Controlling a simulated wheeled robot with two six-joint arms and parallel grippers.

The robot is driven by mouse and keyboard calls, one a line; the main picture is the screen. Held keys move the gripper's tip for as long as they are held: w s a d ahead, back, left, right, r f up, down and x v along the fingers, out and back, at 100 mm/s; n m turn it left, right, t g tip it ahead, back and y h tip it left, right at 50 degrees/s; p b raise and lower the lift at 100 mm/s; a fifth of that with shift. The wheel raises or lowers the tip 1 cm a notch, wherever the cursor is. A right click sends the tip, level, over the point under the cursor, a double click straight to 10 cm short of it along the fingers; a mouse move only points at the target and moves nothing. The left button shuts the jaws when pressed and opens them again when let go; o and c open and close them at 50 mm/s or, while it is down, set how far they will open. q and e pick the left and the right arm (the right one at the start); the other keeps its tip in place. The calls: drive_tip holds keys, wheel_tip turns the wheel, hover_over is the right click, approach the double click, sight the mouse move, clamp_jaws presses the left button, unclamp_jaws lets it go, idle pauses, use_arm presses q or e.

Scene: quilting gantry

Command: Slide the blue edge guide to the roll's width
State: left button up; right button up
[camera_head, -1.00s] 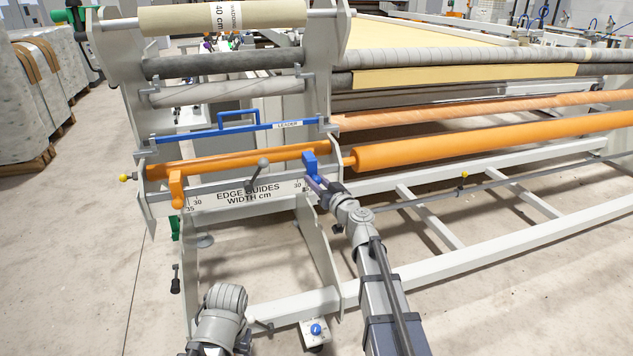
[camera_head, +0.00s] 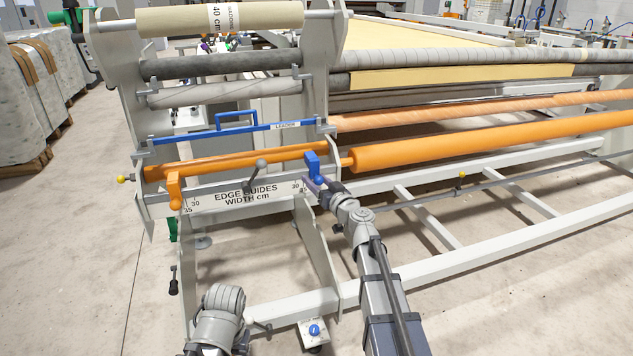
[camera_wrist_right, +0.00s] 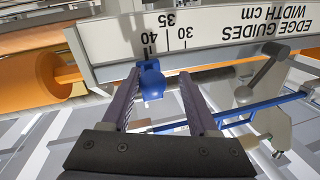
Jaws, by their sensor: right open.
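The blue edge guide (camera_head: 313,165) sits near the right end of the ruled bar, by its "30" and "35" marks. In the right wrist view the guide (camera_wrist_right: 151,82) is close to the "40" mark. My right gripper (camera_head: 318,185) is at the guide from the front; in the wrist view its fingers (camera_wrist_right: 160,78) are apart, with the guide between the tips, nearer the left one. Whether they touch it I cannot tell. The roll (camera_head: 265,17) on top carries a label reading "40 cm". My left gripper is not visible; only part of that arm shows at the bottom.
An orange guide (camera_head: 174,190) stands at the bar's left end. Above run an orange bar (camera_head: 230,161) and a blue leader bar (camera_head: 250,129). The side plate (camera_head: 330,110) stands just right of the guide.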

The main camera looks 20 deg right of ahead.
drive_tip(key=v, duration=0.7)
drive_tip(key=shift+s, duration=0.4)
drive_tip(key=shift+d, duration=0.1)
drive_tip(key=shift+d+x, duration=0.2)
drive_tip(key=shift+x, duration=1.8)
drive_tip(key=shift+d+x, duration=0.2)
drive_tip(key=shift+x, duration=1.8)
drive_tip(key=shift+c, duration=0.2)
clamp_jaws()
